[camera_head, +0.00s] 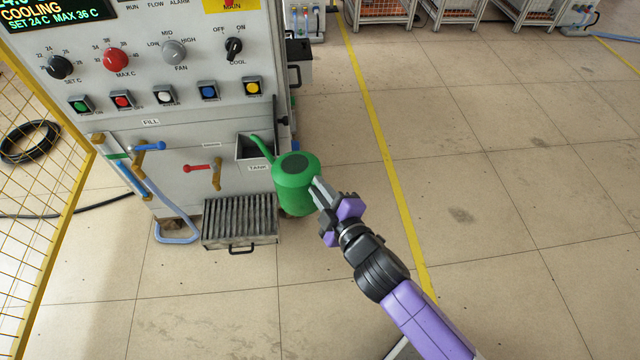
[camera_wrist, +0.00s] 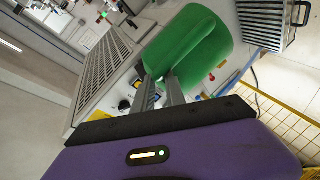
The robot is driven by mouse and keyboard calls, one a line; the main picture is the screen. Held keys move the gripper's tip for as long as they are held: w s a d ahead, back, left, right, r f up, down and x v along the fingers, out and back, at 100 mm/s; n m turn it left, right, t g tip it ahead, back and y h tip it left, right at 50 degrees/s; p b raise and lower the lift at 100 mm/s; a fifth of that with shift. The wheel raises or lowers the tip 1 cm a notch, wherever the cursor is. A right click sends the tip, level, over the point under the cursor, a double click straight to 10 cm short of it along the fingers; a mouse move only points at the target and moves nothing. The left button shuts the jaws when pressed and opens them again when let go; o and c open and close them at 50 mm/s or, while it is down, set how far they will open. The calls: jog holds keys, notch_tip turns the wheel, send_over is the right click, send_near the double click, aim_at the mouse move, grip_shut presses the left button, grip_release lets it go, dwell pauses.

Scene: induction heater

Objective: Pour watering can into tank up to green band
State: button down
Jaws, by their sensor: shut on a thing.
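A green watering can (camera_head: 295,186) is held in front of the right side of the machine. My gripper (camera_head: 318,190) is shut on it at its right side; the exact grip on the handle is hard to make out. In the wrist view the can (camera_wrist: 190,48) fills the upper middle, between and beyond the fingers (camera_wrist: 160,90). Its spout points up and left, with the tip over or beside the open tank box (camera_head: 255,147) labelled TANK. The sight tube (camera_head: 138,180) with a green band (camera_head: 117,156) is at the machine's left. The water level cannot be made out.
A ribbed grey unit (camera_head: 240,221) stands low at the machine's front, just left of the can. Blue (camera_head: 150,146) and red (camera_head: 197,168) valve handles stick out. A yellow mesh fence (camera_head: 40,200) is at left. Floor to the right is clear.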

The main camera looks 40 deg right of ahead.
jog(key=shift+w+r+p, duration=0.15)
jog(key=shift+r+p, duration=0.55)
jog(key=shift+r, duration=0.05)
jog(key=p, duration=0.1)
jog(key=g+p, duration=0.1)
jog(key=p, duration=0.1)
jog(key=shift+w+r, duration=0.15)
jog(key=shift+r, duration=0.15)
jog(key=shift+p, duration=0.4)
